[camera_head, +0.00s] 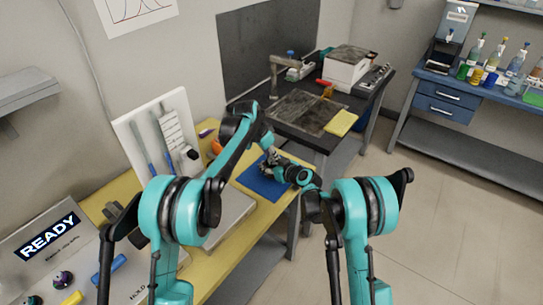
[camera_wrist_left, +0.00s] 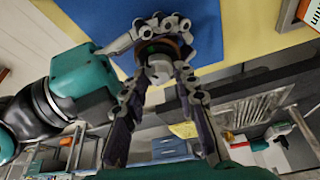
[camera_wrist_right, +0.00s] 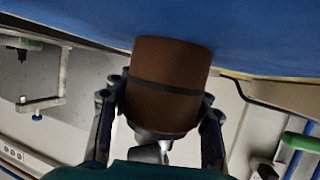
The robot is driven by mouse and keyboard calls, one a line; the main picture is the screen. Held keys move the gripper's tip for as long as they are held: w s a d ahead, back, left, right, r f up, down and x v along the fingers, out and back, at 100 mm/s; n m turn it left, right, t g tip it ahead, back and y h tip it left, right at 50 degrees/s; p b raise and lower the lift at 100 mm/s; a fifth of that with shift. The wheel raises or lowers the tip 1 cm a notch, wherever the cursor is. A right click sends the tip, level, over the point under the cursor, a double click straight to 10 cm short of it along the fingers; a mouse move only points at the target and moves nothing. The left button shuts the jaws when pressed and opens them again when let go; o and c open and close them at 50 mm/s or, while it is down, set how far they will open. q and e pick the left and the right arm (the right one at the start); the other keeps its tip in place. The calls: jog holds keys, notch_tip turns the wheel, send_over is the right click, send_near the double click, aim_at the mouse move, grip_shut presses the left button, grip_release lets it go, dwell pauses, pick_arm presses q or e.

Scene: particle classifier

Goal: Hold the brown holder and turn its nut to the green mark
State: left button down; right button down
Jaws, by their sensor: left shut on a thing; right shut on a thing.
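The brown holder (camera_wrist_right: 168,88) is a cylinder with a dark band, above the blue mat (camera_head: 262,184). In the right wrist view my right gripper (camera_wrist_right: 162,104) is shut on it, one finger on each side. In the left wrist view my left gripper (camera_wrist_left: 160,78) comes from below and is shut on the grey nut (camera_wrist_left: 159,70) at the holder's end. A small green spot (camera_wrist_left: 147,52) shows beside the nut. How the nut lines up with the green mark cannot be told. In the head view both grippers meet over the mat, and the holder is mostly hidden.
The yellow table (camera_head: 226,254) carries a white rack (camera_head: 150,135), a grey plate and a READY panel (camera_head: 48,237). A dark bench (camera_head: 325,125) stands behind. A blue shelf with bottles (camera_head: 480,95) is at right. The floor at right is clear.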

jog(key=shift+f, duration=0.1)
dwell(0.4)
pick_arm(q)
jog(key=c, duration=1.2)
grip_release()
jog(key=shift+a, duration=0.1)
jog(key=shift+o, duration=0.2)
